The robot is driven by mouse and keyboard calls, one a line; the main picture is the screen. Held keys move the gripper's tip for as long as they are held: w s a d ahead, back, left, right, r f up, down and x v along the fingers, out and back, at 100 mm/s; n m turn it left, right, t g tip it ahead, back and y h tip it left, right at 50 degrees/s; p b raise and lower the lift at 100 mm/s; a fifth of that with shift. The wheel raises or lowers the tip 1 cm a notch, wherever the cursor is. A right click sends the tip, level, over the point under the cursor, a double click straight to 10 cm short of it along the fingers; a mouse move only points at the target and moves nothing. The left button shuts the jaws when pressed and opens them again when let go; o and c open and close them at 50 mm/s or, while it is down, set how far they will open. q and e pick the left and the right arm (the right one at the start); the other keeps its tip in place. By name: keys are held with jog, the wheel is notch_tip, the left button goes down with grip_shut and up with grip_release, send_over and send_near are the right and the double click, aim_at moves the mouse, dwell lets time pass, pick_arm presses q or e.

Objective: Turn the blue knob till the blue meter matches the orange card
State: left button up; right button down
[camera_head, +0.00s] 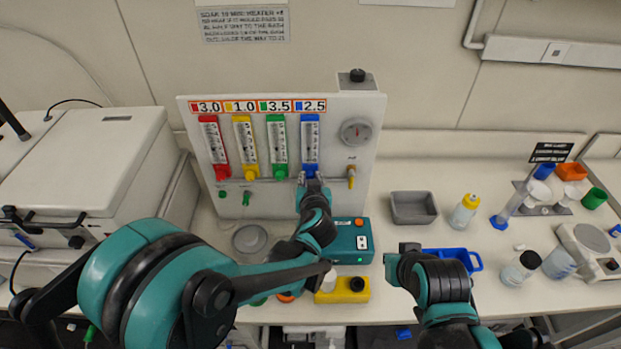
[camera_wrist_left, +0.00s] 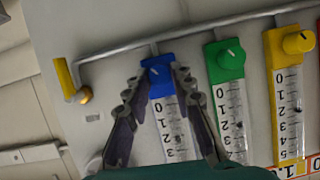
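The meter panel (camera_head: 352,112) carries red, yellow, green and blue meters. The orange-bordered card above the blue meter (camera_head: 310,133) reads 2.5 (camera_head: 313,106). The blue meter's scale (camera_wrist_left: 169,125) shows upside down in the left wrist view; I cannot read its level. The blue knob (camera_wrist_left: 157,72) has a white pointer line and sits at the meter's foot. My left gripper (camera_head: 312,180) is there, its fingertips (camera_wrist_left: 161,72) closed in on both sides of the knob. My right gripper (camera_head: 402,256) hovers over the bench; its fingers are too unclear to judge.
The green knob (camera_wrist_left: 230,52) is beside my left fingers. A brass valve (camera_head: 351,172) sits right of the blue meter. A teal box (camera_head: 352,226) stands below the panel. A grey tray (camera_head: 414,208) and blue tray (camera_head: 462,255) lie near my right gripper.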

pick_arm(q)
grip_shut()
jog(key=m+y+b, duration=0.1)
jog(key=m+b, duration=0.1)
jog(key=b, duration=0.1)
jog(key=shift+d+f+m+y, duration=0.2)
jog(key=shift+d+m+y, duration=0.05)
jog(key=shift+m+y, duration=0.15)
jog(key=shift+m+y+b, duration=0.7)
jog(key=shift+m+b, duration=0.2)
jog(key=shift+b, duration=0.05)
jog(key=shift+r+t, duration=0.1)
jog(key=shift+t, duration=0.2)
jog(key=o, duration=0.7)
grip_release()
